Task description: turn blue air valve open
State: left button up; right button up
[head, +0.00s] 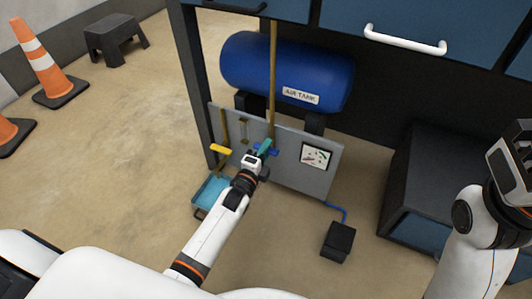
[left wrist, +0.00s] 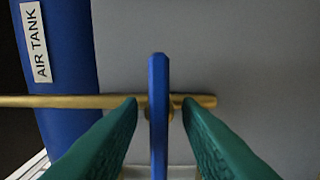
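The blue air valve handle (left wrist: 159,115) stands upright in the left wrist view, on a brass pipe (left wrist: 60,101). In the head view, part of the blue valve (head: 272,151) shows on the grey panel below the tank, partly hidden by my gripper. My left gripper (head: 264,149) is at this valve. In the left wrist view its green fingers (left wrist: 159,103) are open on either side of the blue handle, with a visible gap on each side. My right gripper (head: 521,140) is at the right edge of the head view, far from the valve, its fingers not clear.
A blue air tank (head: 262,66) lies above the grey panel (head: 290,170). A yellow valve handle (head: 220,149) is left of the blue one. A blue tray (head: 210,191) and a black pedal box (head: 338,241) lie on the floor. A dark cabinet (head: 432,180) stands right.

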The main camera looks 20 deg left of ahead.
pick_arm(q)
jog(key=shift+w, duration=0.25)
grip_shut()
